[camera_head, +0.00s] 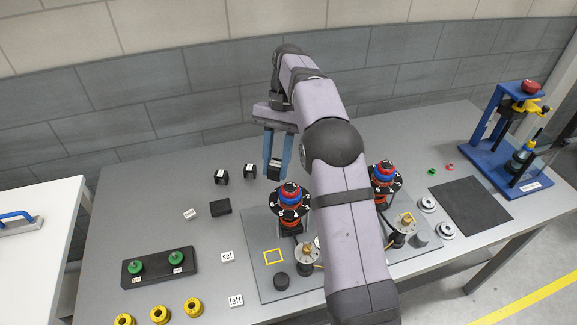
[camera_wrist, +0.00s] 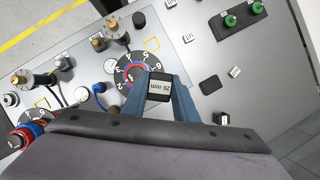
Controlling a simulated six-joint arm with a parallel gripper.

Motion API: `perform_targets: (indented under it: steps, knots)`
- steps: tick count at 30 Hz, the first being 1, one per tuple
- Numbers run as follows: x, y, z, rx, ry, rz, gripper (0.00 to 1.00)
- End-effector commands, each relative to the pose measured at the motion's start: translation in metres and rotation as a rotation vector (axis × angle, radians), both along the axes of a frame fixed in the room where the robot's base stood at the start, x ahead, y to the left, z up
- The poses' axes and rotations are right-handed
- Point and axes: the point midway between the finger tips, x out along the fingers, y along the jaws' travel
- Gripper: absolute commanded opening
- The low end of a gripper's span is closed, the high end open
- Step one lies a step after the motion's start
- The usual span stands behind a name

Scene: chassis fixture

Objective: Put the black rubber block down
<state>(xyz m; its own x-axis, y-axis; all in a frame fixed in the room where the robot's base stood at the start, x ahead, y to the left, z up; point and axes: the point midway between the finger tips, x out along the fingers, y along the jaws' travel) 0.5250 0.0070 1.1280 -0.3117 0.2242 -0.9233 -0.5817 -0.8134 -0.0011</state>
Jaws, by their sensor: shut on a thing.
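My gripper (camera_head: 275,172) hangs above the table, behind the left dial unit (camera_head: 291,203). Its two blue-grey fingers are shut on a black block (camera_head: 275,164) with a pale label. In the wrist view the block (camera_wrist: 160,88) sits between the fingers (camera_wrist: 160,80), and its label reads 26 mm. I cannot tell whether it is rubber. Its underside is hidden, but it appears clear of the table. A plain, unlabelled black block (camera_head: 220,207) lies on the table to the left; it also shows in the wrist view (camera_wrist: 210,85).
A grey plate (camera_head: 262,283) carries the dial unit and brass fittings. A black holder with green knobs (camera_head: 158,268) is front left. Table room is free at back left.

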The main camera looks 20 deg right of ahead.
Motion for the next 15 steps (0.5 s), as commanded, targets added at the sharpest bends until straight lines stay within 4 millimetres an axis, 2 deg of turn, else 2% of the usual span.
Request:
perform_targets:
  steps: [8, 15]
  knots:
    - [0.063, -0.025, -0.021, 0.001, 0.002, -0.477, 0.00]
    - [0.117, -0.044, -0.046, 0.001, 0.000, -0.977, 0.00]
